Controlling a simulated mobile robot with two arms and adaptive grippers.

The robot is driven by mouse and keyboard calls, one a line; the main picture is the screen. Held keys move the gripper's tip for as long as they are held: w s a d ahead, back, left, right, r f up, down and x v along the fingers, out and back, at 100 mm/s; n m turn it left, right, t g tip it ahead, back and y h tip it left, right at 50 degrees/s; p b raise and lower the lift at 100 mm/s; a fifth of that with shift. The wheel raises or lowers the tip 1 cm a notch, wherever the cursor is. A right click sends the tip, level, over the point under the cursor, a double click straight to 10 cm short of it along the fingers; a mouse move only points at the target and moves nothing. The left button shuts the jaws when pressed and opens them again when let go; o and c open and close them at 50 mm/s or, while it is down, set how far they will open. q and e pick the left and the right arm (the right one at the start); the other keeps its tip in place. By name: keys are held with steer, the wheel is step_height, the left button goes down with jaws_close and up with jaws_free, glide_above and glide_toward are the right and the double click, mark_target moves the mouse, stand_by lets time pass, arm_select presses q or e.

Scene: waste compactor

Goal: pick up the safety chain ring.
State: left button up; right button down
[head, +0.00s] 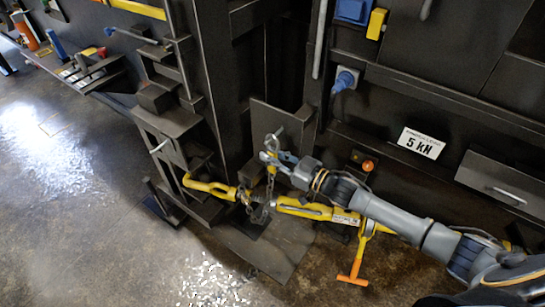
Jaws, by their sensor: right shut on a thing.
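My right arm comes in from the right, and its gripper (273,154) is shut on the safety chain ring (272,139), a small grey metal ring. The ring shows at the gripper's fingertips, in front of an upright dark plate. The safety chain (270,185) hangs from the gripper down to the yellow turnbuckle. The fingers hide part of the ring. My left gripper is not in view.
A yellow turnbuckle (300,208) runs across the front of the dark compactor, with an orange T-handle (354,273) below it. A "5 KN" sign (420,143) and a blue plug (345,79) are on the right panel.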

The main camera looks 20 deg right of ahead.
mark_target(272, 150)
steer(key=shift+r, duration=0.15)
steer(key=shift+r, duration=0.55)
step_height(272, 150, up, 2)
steer(key=shift+r+b, duration=0.1)
steer(key=shift+b, duration=0.4)
steer(key=s+a+b, duration=0.3)
steer(key=s+a, duration=0.8)
steer(key=a, duration=0.3)
steer(key=shift+a, duration=0.15)
